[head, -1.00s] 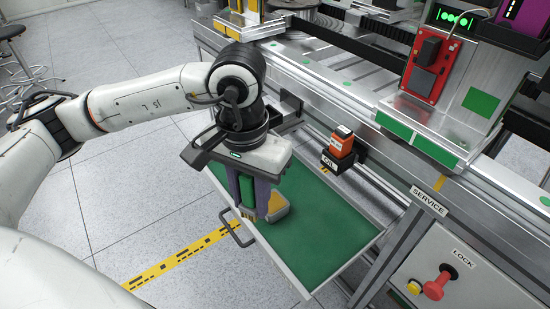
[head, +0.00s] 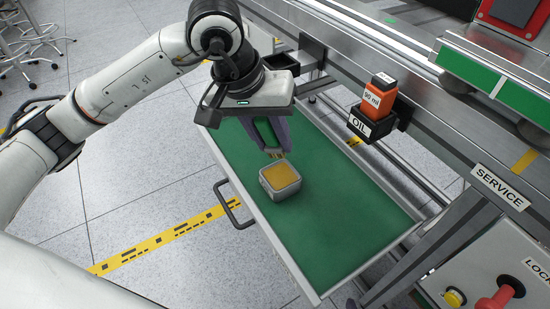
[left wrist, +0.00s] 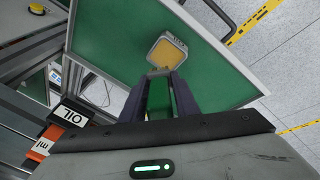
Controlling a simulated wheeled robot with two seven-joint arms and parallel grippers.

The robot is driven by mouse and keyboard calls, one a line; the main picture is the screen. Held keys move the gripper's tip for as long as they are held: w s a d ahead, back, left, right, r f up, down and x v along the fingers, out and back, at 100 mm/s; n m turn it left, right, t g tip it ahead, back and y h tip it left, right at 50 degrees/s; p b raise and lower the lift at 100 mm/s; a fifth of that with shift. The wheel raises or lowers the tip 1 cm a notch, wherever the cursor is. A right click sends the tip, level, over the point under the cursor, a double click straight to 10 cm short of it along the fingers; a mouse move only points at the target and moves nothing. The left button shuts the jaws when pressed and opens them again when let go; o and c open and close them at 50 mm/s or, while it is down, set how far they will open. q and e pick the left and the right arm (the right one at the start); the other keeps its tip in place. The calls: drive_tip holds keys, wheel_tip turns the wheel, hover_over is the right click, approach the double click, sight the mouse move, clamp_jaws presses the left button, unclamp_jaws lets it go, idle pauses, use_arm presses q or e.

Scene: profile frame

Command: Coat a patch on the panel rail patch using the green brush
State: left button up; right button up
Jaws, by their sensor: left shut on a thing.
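My left gripper (head: 266,136) is shut on the green brush, whose green handle (left wrist: 159,96) shows between the dark fingers in the left wrist view. The pale brush tip (head: 279,154) points down by the far edge of a grey tin (head: 284,192) with a yellow-orange filling. I cannot tell whether the tip touches it. The tin also shows in the left wrist view (left wrist: 183,62). A green strip (head: 476,72) runs along the metal rail at the upper right. I cannot tell which patch is the panel rail patch. My right gripper is not in view.
The tin stands in an open drawer with a green floor (head: 335,240) and a handle (head: 232,206). An orange oil bottle (head: 380,97) sits in a holder on the rail. A control box with a red knob (head: 500,296) is at the lower right.

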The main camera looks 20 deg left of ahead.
sight(271, 157)
use_arm(q)
drive_tip(key=shift+w+d+f, duration=0.2)
drive_tip(key=shift+w+f, duration=0.2)
drive_tip(key=shift+f, duration=0.15)
drive_tip(key=shift+f+b, duration=1.05)
drive_tip(key=shift+f, duration=0.55)
drive_tip(key=shift+f+b, duration=0.5)
drive_tip(key=shift+f, duration=0.65)
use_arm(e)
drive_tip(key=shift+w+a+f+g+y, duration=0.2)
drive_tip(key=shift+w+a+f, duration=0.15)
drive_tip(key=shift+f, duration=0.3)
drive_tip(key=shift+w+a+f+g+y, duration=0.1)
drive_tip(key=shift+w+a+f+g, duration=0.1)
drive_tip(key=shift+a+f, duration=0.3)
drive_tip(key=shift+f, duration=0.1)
use_arm(q)
drive_tip(key=shift+f+b, duration=0.5)
drive_tip(key=shift+b, duration=0.05)
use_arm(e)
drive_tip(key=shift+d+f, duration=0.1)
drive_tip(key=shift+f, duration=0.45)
